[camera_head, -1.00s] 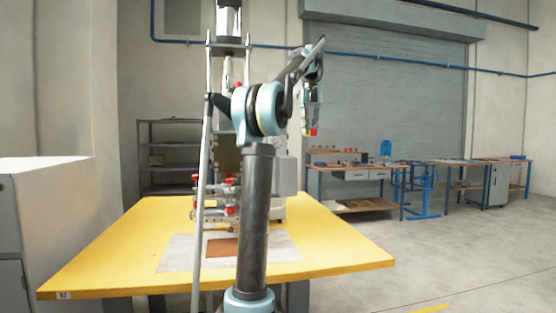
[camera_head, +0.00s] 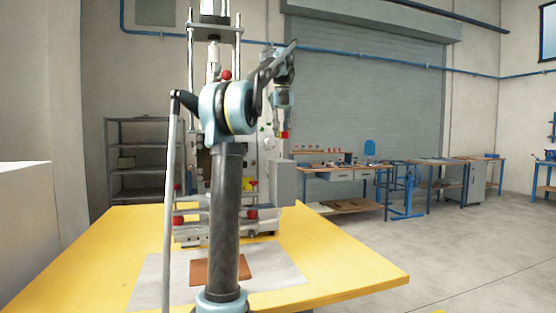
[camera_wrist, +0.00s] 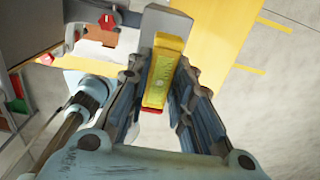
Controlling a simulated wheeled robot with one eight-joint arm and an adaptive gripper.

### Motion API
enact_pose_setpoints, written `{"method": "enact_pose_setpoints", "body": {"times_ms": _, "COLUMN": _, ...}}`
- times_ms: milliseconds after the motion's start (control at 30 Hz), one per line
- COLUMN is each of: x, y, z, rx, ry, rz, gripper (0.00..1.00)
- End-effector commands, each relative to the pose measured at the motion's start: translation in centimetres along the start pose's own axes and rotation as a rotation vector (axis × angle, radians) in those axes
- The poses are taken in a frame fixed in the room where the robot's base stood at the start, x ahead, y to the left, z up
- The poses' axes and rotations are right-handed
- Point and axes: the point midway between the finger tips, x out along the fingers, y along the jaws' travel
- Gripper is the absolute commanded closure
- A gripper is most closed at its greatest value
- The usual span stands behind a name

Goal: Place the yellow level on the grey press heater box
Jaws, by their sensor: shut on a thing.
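The yellow level (camera_wrist: 162,74) is a short yellow bar with a red end, held between the fingers of my gripper (camera_wrist: 160,82) in the wrist view. In the head view my gripper (camera_head: 282,110) is raised above and right of the press, and a small red end of the level (camera_head: 284,134) shows under it. The grey press heater box (camera_head: 283,182) is on the right side of the press, below my gripper. In the wrist view a grey block (camera_wrist: 166,22), apparently this box, lies beyond the level. The level and box look apart.
The press (camera_head: 265,150) stands on a yellow table (camera_head: 340,255) with red knobs at its front. A grey mat with a brown sheet (camera_head: 205,272) lies before it. Workbenches (camera_head: 340,168) stand at the back right. Open floor lies right of the table.

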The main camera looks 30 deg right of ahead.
Motion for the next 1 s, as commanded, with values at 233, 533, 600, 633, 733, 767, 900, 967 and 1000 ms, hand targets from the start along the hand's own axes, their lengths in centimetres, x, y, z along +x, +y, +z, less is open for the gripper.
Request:
{"method": "enact_pose_setpoints", "body": {"times_ms": 233, "x": 3.7, "y": -0.5, "z": -0.2, "rx": 0.007, "ry": 0.0, "rz": 0.0, "gripper": 1.0}}
{"method": "enact_pose_setpoints", "body": {"times_ms": 533, "x": 6.3, "y": -0.6, "z": -0.3, "rx": 0.009, "ry": 0.0, "rz": 0.0, "gripper": 1.0}}
{"method": "enact_pose_setpoints", "body": {"times_ms": 600, "x": 7.3, "y": -0.7, "z": -0.2, "rx": 0.009, "ry": 0.0, "rz": 0.0, "gripper": 1.0}}
{"method": "enact_pose_setpoints", "body": {"times_ms": 633, "x": 7.7, "y": -0.7, "z": -0.2, "rx": 0.009, "ry": 0.0, "rz": 0.0, "gripper": 1.0}}
{"method": "enact_pose_setpoints", "body": {"times_ms": 733, "x": 8.6, "y": -0.7, "z": -0.2, "rx": 0.009, "ry": 0.0, "rz": 0.0, "gripper": 1.0}}
{"method": "enact_pose_setpoints", "body": {"times_ms": 767, "x": 8.7, "y": -0.7, "z": -0.2, "rx": 0.009, "ry": 0.0, "rz": 0.0, "gripper": 1.0}}
{"method": "enact_pose_setpoints", "body": {"times_ms": 900, "x": 8.8, "y": -0.7, "z": -0.2, "rx": 0.009, "ry": 0.0, "rz": 0.0, "gripper": 1.0}}
{"method": "enact_pose_setpoints", "body": {"times_ms": 967, "x": 8.8, "y": -0.7, "z": -0.2, "rx": 0.009, "ry": 0.0, "rz": 0.0, "gripper": 1.0}}
{"method": "enact_pose_setpoints", "body": {"times_ms": 1000, "x": 8.8, "y": -0.7, "z": -0.2, "rx": 0.009, "ry": 0.0, "rz": 0.0, "gripper": 1.0}}
